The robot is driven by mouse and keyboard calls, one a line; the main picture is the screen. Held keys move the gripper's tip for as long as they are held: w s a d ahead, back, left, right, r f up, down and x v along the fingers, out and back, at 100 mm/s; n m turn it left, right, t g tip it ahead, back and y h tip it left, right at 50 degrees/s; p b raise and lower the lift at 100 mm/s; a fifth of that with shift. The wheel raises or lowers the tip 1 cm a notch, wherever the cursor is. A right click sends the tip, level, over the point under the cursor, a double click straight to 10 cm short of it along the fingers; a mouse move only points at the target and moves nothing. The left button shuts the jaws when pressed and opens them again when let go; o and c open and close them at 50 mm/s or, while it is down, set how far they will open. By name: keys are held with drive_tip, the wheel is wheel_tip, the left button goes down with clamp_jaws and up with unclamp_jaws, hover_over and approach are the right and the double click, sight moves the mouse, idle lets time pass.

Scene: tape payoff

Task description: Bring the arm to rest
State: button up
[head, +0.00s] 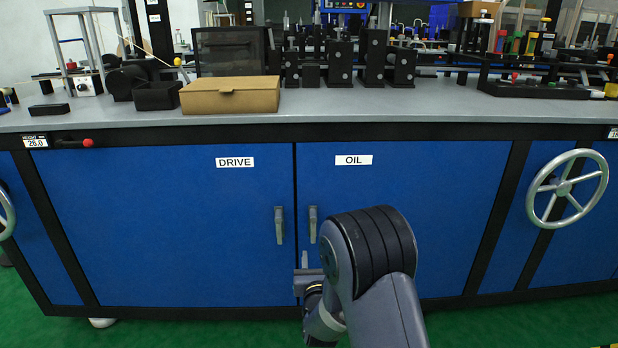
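My arm (378,255) shows at the lower middle of the head view, in front of the blue cabinet. Its dark, thick joint covers part of the right cabinet door. My gripper (305,275) is partly in view just left of that joint, low down near the gap between the two doors. Most of it is hidden behind the arm, and its fingers are too small and covered to tell whether they are open or shut. I see nothing held in it.
The blue cabinet has a DRIVE door (170,225) and an OIL door (450,220), both closed, with upright handles. A handwheel (567,188) sticks out at right. A grey worktop (350,104) carries a cardboard box (230,96) and machinery. Green floor (520,325) lies in front.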

drive_tip(key=w, duration=1)
drive_tip(key=shift+w+a, duration=0.1)
drive_tip(key=shift+w, duration=0.2)
